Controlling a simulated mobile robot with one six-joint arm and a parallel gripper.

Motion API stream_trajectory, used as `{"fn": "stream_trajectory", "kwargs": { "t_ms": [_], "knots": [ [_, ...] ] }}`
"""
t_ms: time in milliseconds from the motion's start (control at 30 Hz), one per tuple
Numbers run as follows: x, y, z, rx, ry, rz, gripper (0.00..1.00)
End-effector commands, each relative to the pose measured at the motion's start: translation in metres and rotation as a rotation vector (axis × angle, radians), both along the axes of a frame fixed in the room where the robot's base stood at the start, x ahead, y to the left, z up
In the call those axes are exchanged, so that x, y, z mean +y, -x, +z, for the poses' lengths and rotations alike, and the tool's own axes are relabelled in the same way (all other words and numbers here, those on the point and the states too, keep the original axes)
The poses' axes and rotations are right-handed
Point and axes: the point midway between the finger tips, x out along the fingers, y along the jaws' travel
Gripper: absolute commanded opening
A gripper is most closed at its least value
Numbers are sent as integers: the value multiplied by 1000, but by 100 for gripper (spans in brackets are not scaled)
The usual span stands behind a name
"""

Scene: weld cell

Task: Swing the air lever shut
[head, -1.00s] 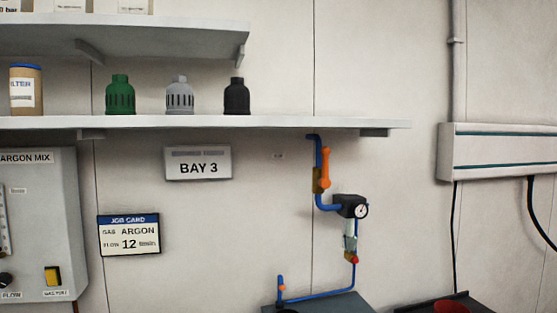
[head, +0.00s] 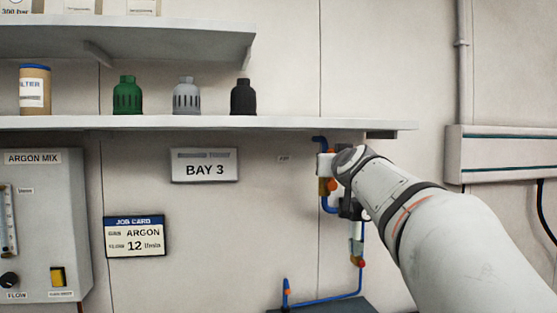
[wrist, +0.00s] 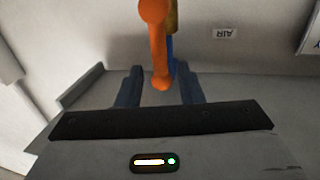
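The orange air lever (wrist: 158,45) is in the wrist view, with its rounded lower end between the two dark fingers of my gripper (wrist: 160,76). The fingers are apart, with a gap on each side of the lever. In the head view my arm and gripper hide most of the lever; a bit of orange (head: 332,185) shows beside the brass valve body (head: 323,187) on the blue air pipe (head: 329,204). A small AIR label (wrist: 224,33) is on the wall, right of the lever in the wrist view.
A shelf (head: 205,123) with green, grey and black caps runs just above the pipe. A red-tipped fitting (head: 358,262) hangs below my arm.

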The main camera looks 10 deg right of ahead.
Motion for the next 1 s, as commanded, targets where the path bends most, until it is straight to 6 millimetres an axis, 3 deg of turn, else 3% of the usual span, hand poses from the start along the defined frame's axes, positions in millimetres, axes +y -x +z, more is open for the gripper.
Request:
{"fn": "stream_trajectory", "kwargs": {
  "t_ms": [233,600,1000],
  "knots": [
    [-5,-29,0,1,0,1,34],
    [-7,-34,-1,1,0,0,33],
    [-7,-34,0,1,0,-1,0]
  ]
}}
